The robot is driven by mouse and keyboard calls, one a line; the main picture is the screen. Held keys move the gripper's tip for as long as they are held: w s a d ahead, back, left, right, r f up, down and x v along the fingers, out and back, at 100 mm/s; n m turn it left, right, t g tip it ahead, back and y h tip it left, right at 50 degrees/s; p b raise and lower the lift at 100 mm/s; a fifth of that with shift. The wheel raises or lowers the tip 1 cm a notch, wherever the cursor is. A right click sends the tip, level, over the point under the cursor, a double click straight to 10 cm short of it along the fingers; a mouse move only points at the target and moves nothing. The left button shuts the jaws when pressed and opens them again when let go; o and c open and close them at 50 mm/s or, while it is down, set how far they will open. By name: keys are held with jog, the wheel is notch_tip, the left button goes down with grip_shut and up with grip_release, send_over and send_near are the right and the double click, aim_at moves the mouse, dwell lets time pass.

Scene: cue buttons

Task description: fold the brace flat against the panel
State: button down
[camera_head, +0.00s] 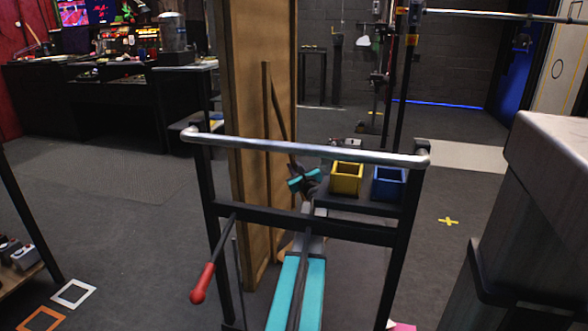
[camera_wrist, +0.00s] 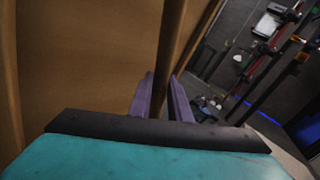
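The panel (camera_head: 245,150) is a tall brown wooden board standing upright left of centre; its broad face fills the left of the wrist view (camera_wrist: 85,55). The brace (camera_head: 277,105) is a thin brown bar that slants down and right from high on the panel, its lower part standing off the face. My gripper (camera_head: 293,168) is at the brace's lower part. In the wrist view the brace (camera_wrist: 172,45) runs between my two purple fingers (camera_wrist: 160,95), with no clear gap on either side, so they look shut on it. My wrist and arm partly hide the brace's lower end.
A yellow bin (camera_head: 346,179) and a blue bin (camera_head: 389,184) sit just right of my gripper, seemingly on my own body. A grey block (camera_head: 545,190) stands at the right. Shelves and a workbench (camera_head: 100,95) are at the left. The floor around the panel looks clear.

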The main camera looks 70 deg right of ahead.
jog(key=shift+w, duration=0.1)
jog(key=shift+m+t, duration=0.3)
jog(key=shift+t, duration=0.1)
jog(key=shift+w+d+b, duration=0.25)
jog(key=shift+w+b, duration=0.6)
jog(key=shift+w, duration=0.15)
jog(key=shift+w+d+b, duration=0.2)
jog(key=shift+w+b, duration=0.6)
jog(key=shift+w, duration=0.2)
jog(key=c, duration=1.6)
grip_release()
jog(key=shift+c, duration=0.2)
jog(key=shift+s, duration=0.1)
jog(key=shift+s+a, duration=0.1)
